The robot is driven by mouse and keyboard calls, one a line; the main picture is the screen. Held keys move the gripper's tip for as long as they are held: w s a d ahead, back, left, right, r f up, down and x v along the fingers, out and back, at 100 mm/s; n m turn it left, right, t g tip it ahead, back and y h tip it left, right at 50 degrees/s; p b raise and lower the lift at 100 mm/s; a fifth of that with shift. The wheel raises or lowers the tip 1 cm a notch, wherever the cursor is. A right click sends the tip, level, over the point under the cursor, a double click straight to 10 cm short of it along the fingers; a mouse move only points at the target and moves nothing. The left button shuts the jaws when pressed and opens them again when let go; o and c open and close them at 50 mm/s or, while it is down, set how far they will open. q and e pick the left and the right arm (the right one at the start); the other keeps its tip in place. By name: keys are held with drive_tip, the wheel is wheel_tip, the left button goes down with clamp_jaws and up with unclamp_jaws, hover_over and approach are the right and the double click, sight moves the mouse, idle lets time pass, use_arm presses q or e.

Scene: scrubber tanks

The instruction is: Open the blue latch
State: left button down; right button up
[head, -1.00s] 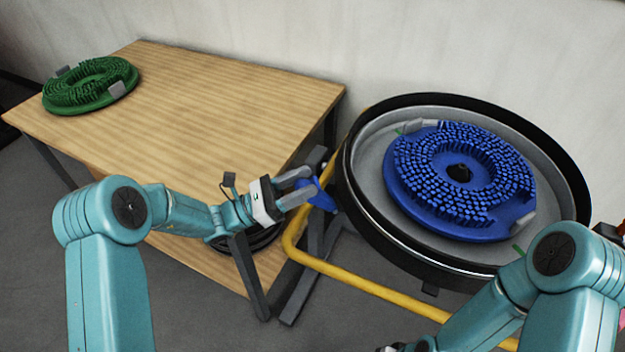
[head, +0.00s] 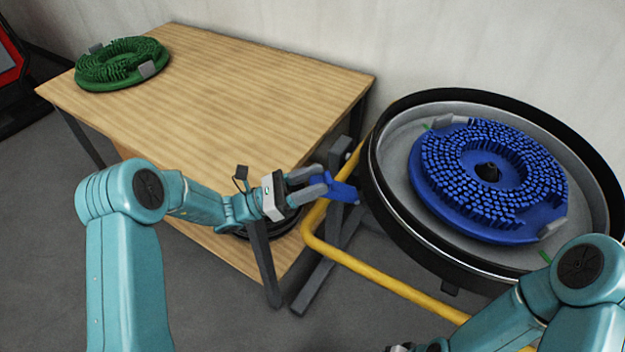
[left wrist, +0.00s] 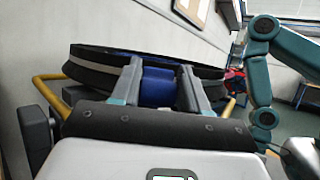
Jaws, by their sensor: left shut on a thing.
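The blue latch (head: 342,187) is at the left side of the round black-rimmed tank (head: 382,196), by the yellow tube frame. My left gripper (head: 322,184) is shut on the latch, with its fingers on either side of it. In the left wrist view the blue latch (left wrist: 158,86) fills the space between the two fingers of my left gripper (left wrist: 160,92), in front of the tank rim (left wrist: 100,62). My right arm comes in at the lower right of the head view, but its fingertips are not clearly seen.
A blue round brush (head: 540,215) lies in the tilted tank. A wooden table (head: 250,90) with a green round brush (head: 120,62) stands at the left. The yellow tube (head: 385,290) and dark stand legs (head: 318,285) are close below my left gripper.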

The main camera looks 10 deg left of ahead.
use_arm(q)
drive_tip(key=shift+a+f, duration=0.1)
drive_tip(key=c, duration=0.6)
unclamp_jaws()
drive_tip(key=shift+c, duration=0.2)
drive_tip(key=b+v, duration=0.1)
drive_tip(key=v, duration=1.5)
drive_tip(key=shift+s+a, duration=0.15)
